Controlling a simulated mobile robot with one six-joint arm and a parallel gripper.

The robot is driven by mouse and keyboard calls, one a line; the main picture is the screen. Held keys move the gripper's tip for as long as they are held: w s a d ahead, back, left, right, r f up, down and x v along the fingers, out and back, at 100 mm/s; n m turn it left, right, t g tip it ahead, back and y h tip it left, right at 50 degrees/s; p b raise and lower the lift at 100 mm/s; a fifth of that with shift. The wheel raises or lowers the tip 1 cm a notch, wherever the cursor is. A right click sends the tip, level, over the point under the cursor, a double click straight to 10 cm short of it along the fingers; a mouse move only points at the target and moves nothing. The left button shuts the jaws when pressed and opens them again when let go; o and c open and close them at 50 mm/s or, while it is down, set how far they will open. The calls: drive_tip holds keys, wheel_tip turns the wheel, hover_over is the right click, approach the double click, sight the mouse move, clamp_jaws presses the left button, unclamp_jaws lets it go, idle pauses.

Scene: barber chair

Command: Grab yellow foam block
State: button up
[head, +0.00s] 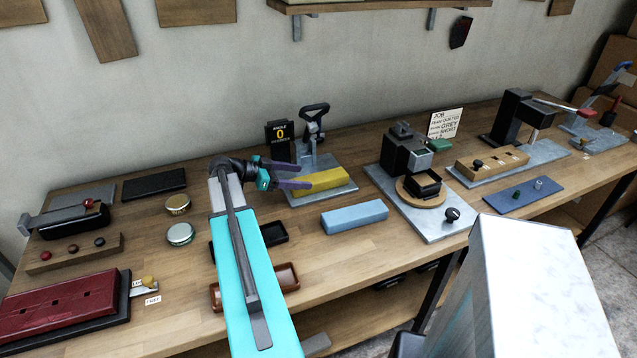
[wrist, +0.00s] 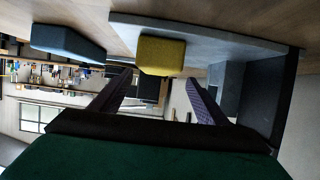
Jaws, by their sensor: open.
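The yellow foam block (head: 320,183) lies on a grey base plate (head: 314,198) on the workbench, below a black clamp-like fixture. My gripper (head: 300,174) is open, with purple fingers reaching right, just behind and left of the block in the head view. In the wrist view the picture looks upside down. There the yellow foam block (wrist: 161,55) shows end-on, ahead of and between the lines of my two fingers (wrist: 158,88). No contact with the block shows. The head view hides part of the block's far left side behind a finger.
A light blue block (head: 354,215) lies on the bench to the right; it is dark blue in the wrist view (wrist: 68,42). The black lever fixture (head: 313,125) stands behind the yellow block, beside an angle display (head: 280,140). A black tray (head: 273,233) lies in front.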

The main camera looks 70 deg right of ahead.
sight(313, 179)
drive_tip(key=shift+s+d+p, duration=0.15)
drive_tip(key=shift+s+p, duration=0.15)
drive_tip(key=shift+s, duration=0.1)
drive_tip(key=shift+p+x, duration=0.9)
drive_tip(key=shift+x, duration=1.3)
drive_tip(key=shift+f, duration=0.1)
drive_tip(key=c, duration=1.2)
drive_tip(key=shift+r+b, duration=0.95)
drive_tip(key=shift+r, duration=0.75)
drive_tip(key=s+a+b, duration=0.1)
drive_tip(key=s, duration=0.4)
drive_tip(key=s+a+r+b, duration=0.1)
drive_tip(key=s+a+b, duration=0.1)
drive_tip(key=s, duration=0.3)
drive_tip(key=s+a+b, duration=0.1)
drive_tip(key=s, duration=0.4)
drive_tip(key=shift+s+a+r, duration=0.25)
drive_tip(key=shift+a+r, duration=0.05)
drive_tip(key=shift+a, duration=0.1)
